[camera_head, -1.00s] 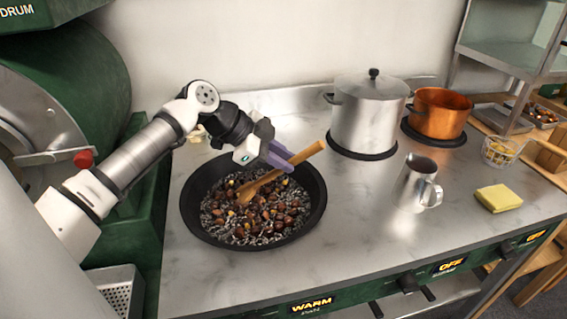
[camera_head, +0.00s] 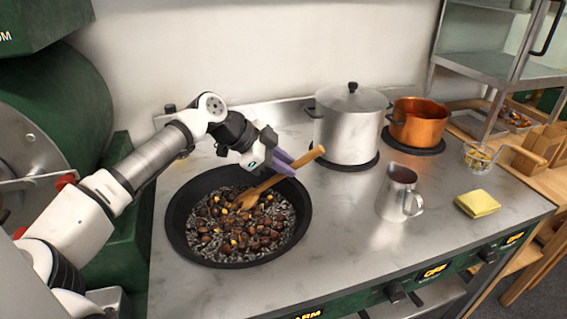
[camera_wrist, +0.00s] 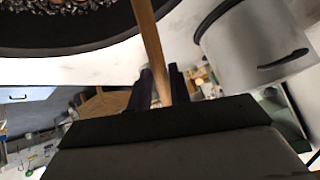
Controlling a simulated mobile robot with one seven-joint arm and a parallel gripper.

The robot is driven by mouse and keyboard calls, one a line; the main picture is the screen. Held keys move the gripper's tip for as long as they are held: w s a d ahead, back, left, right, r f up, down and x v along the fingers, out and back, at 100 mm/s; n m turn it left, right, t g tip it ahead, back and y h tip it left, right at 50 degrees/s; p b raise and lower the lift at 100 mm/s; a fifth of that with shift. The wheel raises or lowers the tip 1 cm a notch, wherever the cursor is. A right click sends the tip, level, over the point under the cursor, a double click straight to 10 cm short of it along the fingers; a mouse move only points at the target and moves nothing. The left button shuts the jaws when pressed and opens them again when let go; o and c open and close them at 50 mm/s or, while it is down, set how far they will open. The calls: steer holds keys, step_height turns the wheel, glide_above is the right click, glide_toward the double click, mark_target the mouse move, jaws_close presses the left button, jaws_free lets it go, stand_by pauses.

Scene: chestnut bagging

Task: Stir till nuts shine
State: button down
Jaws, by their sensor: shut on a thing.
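A black pan (camera_head: 180,232) sits on the left of the steel cooktop, holding brown chestnuts (camera_head: 232,240) among small dark grey pieces. Some nuts show yellow spots. My gripper (camera_head: 284,161) is over the pan's upper right rim, shut on the handle of a wooden spoon (camera_head: 307,158). The spoon is tilted, its head down among the nuts in the upper part of the pan. In the wrist view the spoon's handle (camera_wrist: 150,35) runs up from between the two dark fingers (camera_wrist: 158,88) towards the pan (camera_wrist: 75,48).
A lidded steel pot (camera_head: 347,130) and a copper pot (camera_head: 418,124) stand behind right. A steel jug (camera_head: 398,192), a yellow cloth (camera_head: 477,204) and a small wire basket (camera_head: 478,158) lie to the right. A green drum machine (camera_head: 60,110) stands at left. The cooktop between pan and jug is clear.

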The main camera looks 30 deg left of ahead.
step_height(320, 180, up, 12)
steer(key=p, duration=0.8)
stand_by(0.5)
